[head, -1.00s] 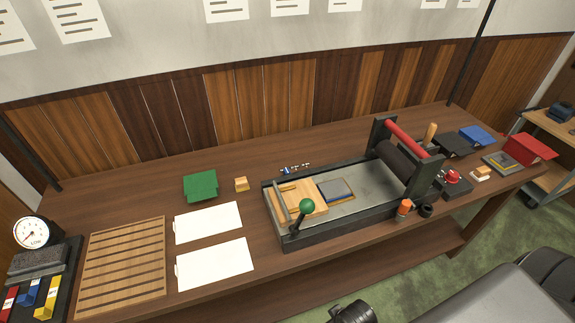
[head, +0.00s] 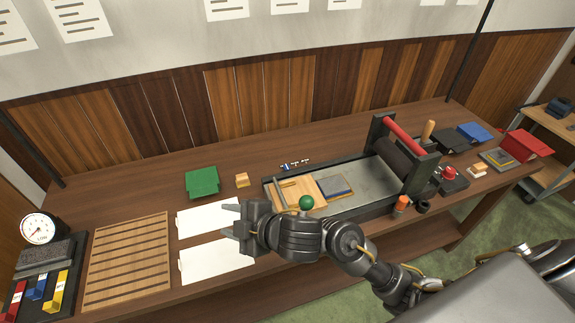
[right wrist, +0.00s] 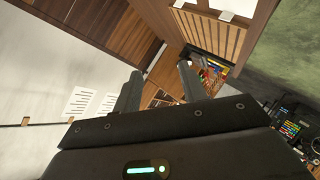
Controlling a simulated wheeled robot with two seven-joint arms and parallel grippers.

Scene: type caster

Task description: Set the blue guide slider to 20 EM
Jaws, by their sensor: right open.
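The blue guide slider (head: 37,287) sits between a red slider (head: 18,291) and a yellow slider (head: 55,291) on a dark device (head: 37,270) at the table's left end. A round white dial with a needle (head: 38,229) stands at its back. The scale marks are too small to read. My right gripper (head: 233,222) is over the white sheets, well to the right of the slider, fingers pointing left. In the right wrist view it (right wrist: 160,84) is open with nothing between its fingers. My left gripper is not in view.
A slatted wooden rack (head: 128,262) lies between the device and two white sheets (head: 215,262). A green box (head: 202,181) and a small wooden block (head: 242,180) are behind. A roller press (head: 400,160) with a green-knobbed lever (head: 306,202) stands to the right.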

